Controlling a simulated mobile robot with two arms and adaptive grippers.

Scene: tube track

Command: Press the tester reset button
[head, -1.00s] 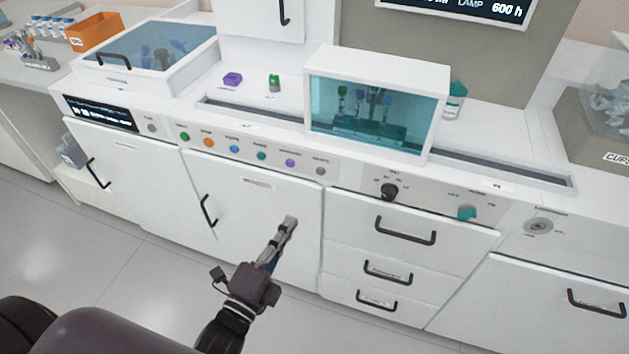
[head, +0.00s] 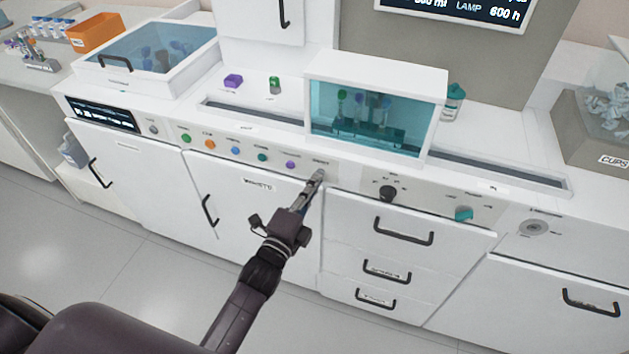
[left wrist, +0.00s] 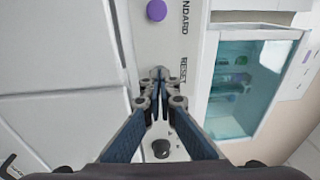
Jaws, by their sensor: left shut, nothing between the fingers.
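My left gripper (head: 318,176) is shut and empty, its fingertips at the right end of the button row on the white front panel (head: 222,148). The left wrist view shows the closed fingertips (left wrist: 159,73) right beside the RESET label (left wrist: 183,75). The reset button itself is hidden behind the fingertips; I cannot tell whether they touch it or whether it is pressed in. The purple STANDARD button (left wrist: 156,10) is the neighbour, also seen in the head view (head: 290,165). My right gripper is not in view.
A black knob (head: 387,194) and a teal switch (head: 463,214) sit on the panel to the right. A teal-windowed box (head: 368,121) stands on the counter above. Doors and drawers with black handles (head: 403,232) lie below.

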